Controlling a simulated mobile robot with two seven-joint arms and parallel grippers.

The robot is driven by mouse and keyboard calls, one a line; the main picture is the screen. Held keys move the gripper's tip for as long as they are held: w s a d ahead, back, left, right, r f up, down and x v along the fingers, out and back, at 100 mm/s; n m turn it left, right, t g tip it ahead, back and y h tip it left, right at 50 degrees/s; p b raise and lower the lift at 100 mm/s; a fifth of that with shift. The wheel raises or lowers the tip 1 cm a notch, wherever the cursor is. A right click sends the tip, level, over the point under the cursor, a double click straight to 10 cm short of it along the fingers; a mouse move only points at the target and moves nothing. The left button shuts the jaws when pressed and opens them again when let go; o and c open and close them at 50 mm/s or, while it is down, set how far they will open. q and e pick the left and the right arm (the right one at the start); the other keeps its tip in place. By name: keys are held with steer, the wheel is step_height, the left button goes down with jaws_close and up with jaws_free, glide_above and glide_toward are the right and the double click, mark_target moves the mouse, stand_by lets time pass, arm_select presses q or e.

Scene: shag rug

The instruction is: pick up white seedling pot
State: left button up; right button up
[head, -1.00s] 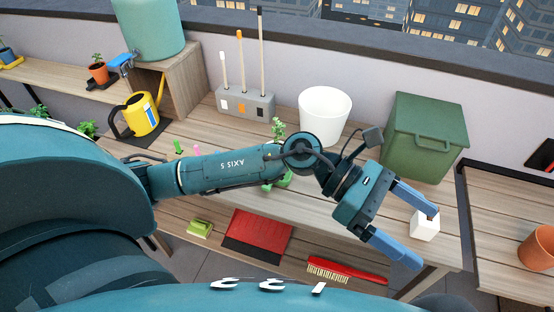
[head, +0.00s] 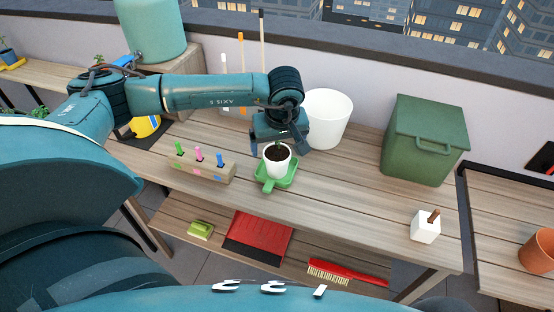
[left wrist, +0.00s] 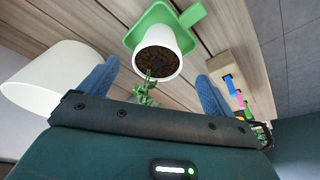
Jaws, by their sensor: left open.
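The white seedling pot (head: 277,161) holds dark soil and stands upright on a green tray (head: 291,173) on the wooden bench. My left gripper (head: 280,150) is just behind the pot in the head view, fingers pointing down, open. In the left wrist view the pot (left wrist: 157,60) is between and beyond the two blue fingertips of my left gripper (left wrist: 157,85), with no finger touching it that I can see. The seedling's green leaves (left wrist: 146,93) show in front of the soil there. My right gripper is not in view.
A white bucket (head: 330,118) stands close behind the gripper. A wooden block with coloured pegs (head: 202,170) is left of the pot. A green lidded bin (head: 425,140) and a white cube holder (head: 425,227) are to the right. The bench between is clear.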

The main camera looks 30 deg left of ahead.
mark_target(277, 155)
arm_select(q)
steer(key=shift+p+x, duration=0.6)
steer(key=shift+x, duration=2.5)
steer(key=shift+w+d, duration=0.1)
steer(key=shift+w, duration=0.05)
steer(key=shift+c, duration=0.3)
steer(key=shift+r, duration=0.1)
steer(key=c, duration=1.1)
